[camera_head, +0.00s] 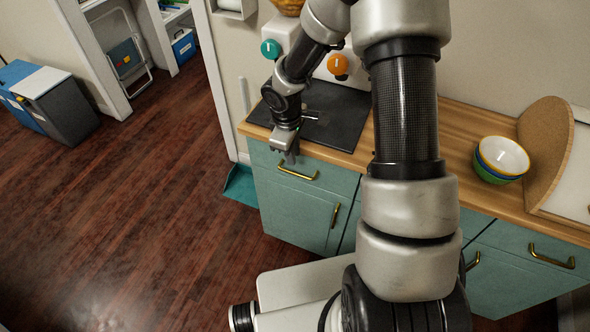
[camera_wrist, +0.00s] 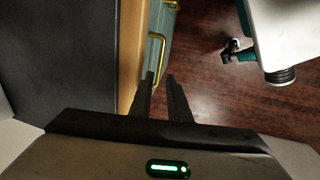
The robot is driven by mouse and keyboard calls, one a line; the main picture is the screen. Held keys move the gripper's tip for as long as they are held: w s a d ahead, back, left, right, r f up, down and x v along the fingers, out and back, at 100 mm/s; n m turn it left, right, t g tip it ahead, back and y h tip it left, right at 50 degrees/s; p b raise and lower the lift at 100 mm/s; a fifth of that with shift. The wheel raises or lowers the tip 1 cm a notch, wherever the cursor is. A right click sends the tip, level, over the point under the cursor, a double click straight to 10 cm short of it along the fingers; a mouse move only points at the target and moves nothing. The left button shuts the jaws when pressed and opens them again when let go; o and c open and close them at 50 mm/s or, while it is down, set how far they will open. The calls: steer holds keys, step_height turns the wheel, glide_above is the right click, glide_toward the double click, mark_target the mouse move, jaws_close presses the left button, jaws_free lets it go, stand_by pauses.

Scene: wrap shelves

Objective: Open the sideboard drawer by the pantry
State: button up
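The teal sideboard's leftmost upper drawer (camera_head: 318,180), on the side nearest the open doorway, looks closed. Its brass bar handle (camera_head: 298,173) runs along the front and also shows in the wrist view (camera_wrist: 161,50). My gripper (camera_head: 291,158) hangs at the counter's front edge, just above this handle, pointing down. In the wrist view, the two dark fingers (camera_wrist: 161,75) are apart with a narrow gap. The left fingertip overlaps the near end of the handle in the picture; I cannot tell if it touches. Nothing shows held between the fingers.
A wooden countertop (camera_head: 462,140) carries a dark cooktop (camera_head: 335,130) and stacked bowls (camera_head: 501,158). A lower door handle (camera_head: 335,215) and right drawer handle (camera_head: 551,257) stick out. Bins (camera_head: 68,115) stand far left.

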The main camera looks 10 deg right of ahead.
mark_target(296, 173)
steer(key=f, duration=0.3)
steer(key=w+f+b, duration=0.1)
steer(key=f, duration=0.2)
steer(key=d+f, duration=0.1)
steer(key=f, duration=0.2)
steer(key=shift+w+f, duration=0.15)
steer(key=shift+w, duration=0.05)
jaws_close()
stand_by(1.0)
